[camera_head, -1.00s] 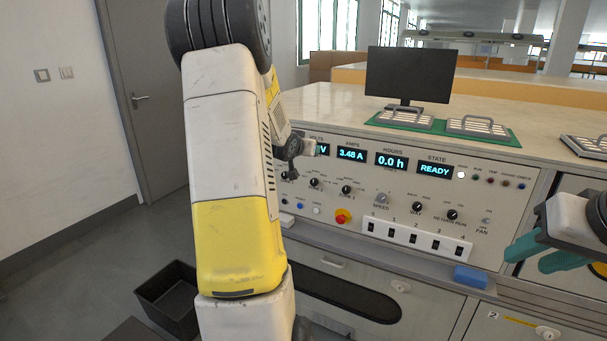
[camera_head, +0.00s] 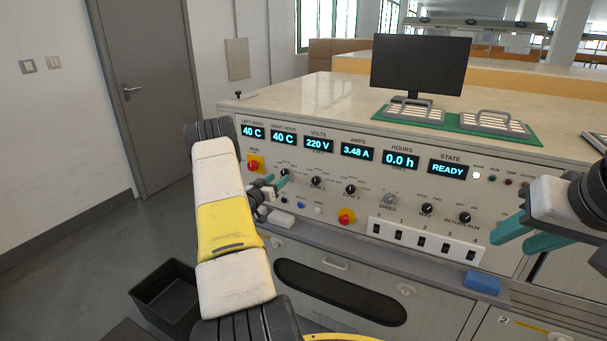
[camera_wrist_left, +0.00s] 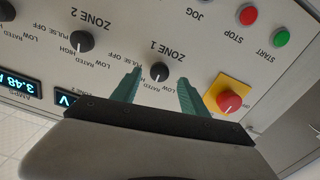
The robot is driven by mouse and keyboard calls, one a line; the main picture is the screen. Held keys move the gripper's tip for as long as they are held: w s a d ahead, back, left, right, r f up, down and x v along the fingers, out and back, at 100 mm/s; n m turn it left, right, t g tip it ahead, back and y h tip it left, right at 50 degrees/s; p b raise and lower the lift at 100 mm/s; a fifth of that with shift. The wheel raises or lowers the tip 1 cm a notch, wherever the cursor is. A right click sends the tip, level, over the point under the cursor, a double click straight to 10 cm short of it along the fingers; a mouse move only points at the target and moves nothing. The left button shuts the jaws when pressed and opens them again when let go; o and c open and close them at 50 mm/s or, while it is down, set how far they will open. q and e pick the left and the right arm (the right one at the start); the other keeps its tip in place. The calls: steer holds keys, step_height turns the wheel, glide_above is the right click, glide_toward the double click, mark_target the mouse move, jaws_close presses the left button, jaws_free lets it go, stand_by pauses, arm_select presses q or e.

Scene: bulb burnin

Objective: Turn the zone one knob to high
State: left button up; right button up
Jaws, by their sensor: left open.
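The zone one knob is a small black dial on the light panel. In the left wrist view the zone one knob (camera_wrist_left: 159,71) sits between my two teal fingertips, under the "ZONE 1" label, with gaps on both sides. Its pointer setting is too small to tell. In the head view the knob (camera_head: 286,172) is at the panel's left, close to the fingertips and partly hidden. My left gripper (camera_head: 277,181) is open and empty in front of the panel. My right gripper (camera_head: 511,240) is open and empty at the right, away from the knob.
The zone two knob (camera_wrist_left: 81,41) is beside the zone one knob. A red emergency button on yellow (camera_wrist_left: 229,103) is close to one left finger. Displays (camera_head: 318,145) run above the knobs; switches (camera_head: 421,241) are lower right. A black bin (camera_head: 168,297) stands on the floor.

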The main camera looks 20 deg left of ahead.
mark_target(284, 174)
arm_select(q)
steer(key=shift+w+d, duration=0.2)
steer(key=shift+w, duration=1.55)
steer(key=shift+c, duration=0.2)
jaws_close()
steer(key=m, duration=0.4)
steer(key=shift+m, duration=2.1)
